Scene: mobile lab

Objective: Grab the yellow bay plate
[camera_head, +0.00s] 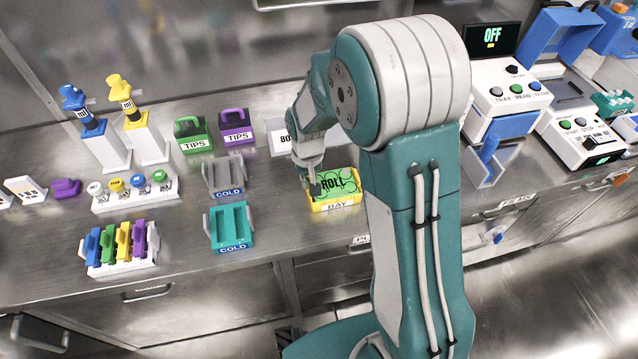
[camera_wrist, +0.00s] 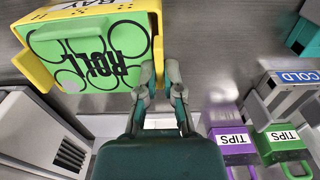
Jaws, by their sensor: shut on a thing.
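The yellow bay (camera_head: 348,203) is a shallow tray labelled BAY near the front of the steel counter, left of my arm. A green plate (camera_head: 335,182) marked ROLL, with ring outlines, sits inside it. In the wrist view the yellow rim (camera_wrist: 155,22) and green plate (camera_wrist: 90,58) fill the upper left. My gripper (camera_wrist: 161,68) is at the tray's side edge, with one finger over the plate side and one outside the yellow wall. It is shut on that edge. In the head view my gripper (camera_head: 310,187) is at the tray's left end; the contact is small there.
Teal (camera_head: 232,226) and grey (camera_head: 222,174) COLD racks stand left of the tray. Green (camera_head: 193,134) and purple (camera_head: 237,126) TIPS boxes and a white box (camera_head: 279,137) are behind. Machines (camera_head: 505,95) stand right. Bare counter lies between racks and tray.

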